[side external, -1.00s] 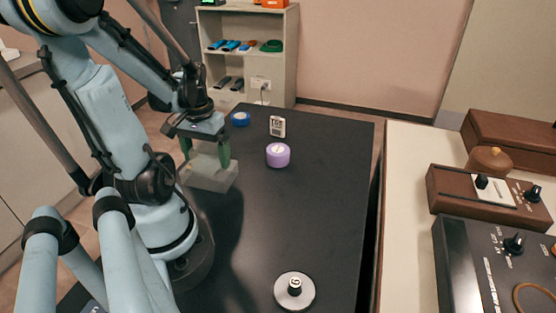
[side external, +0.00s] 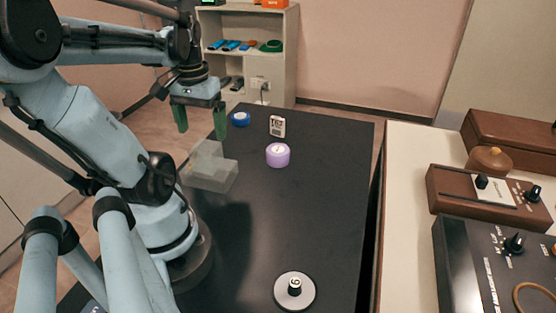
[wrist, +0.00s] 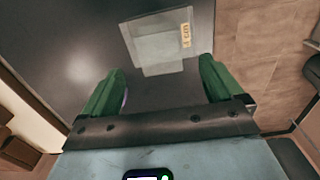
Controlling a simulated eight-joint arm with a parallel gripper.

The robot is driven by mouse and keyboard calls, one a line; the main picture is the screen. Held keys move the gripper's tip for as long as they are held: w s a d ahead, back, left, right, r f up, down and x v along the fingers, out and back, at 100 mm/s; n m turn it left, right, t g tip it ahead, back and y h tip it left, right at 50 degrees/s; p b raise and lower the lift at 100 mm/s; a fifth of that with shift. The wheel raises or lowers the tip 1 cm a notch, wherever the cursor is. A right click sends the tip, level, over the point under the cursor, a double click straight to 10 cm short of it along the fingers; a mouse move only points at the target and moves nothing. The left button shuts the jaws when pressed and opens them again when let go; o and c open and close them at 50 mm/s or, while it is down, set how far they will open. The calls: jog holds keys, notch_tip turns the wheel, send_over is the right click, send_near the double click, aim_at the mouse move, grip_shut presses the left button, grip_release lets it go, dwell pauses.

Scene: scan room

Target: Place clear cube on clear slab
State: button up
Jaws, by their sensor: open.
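The clear cube (side external: 207,153) rests on top of the clear slab (side external: 220,182), near the left edge of the black table. Both are see-through and greyish, so their exact edges are hard to tell. My gripper (side external: 201,132) is open and empty, above the cube and apart from it. In the wrist view, the open green fingers of my gripper (wrist: 161,68) frame a gap, with the clear cube (wrist: 160,48) over the slab (wrist: 128,32) beyond them. A small yellow label shows there.
A purple cylinder (side external: 278,155), a white tag-like block (side external: 277,126) and a blue roll (side external: 240,119) stand to the right of the slab. A white disc with a black knob (side external: 294,290) is at the front. The table's middle is clear.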

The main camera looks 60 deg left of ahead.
aim_at(207, 146)
jog(key=shift+r, duration=2)
jog(key=w+d+f+m+t, duration=0.3)
jog(key=w+d+m+t, duration=0.4)
jog(key=w+d, duration=0.8)
jog(key=d+m, duration=0.2)
jog(key=d, duration=0.2)
jog(key=shift+w+d, duration=0.2)
jog(key=shift+w, duration=0.15)
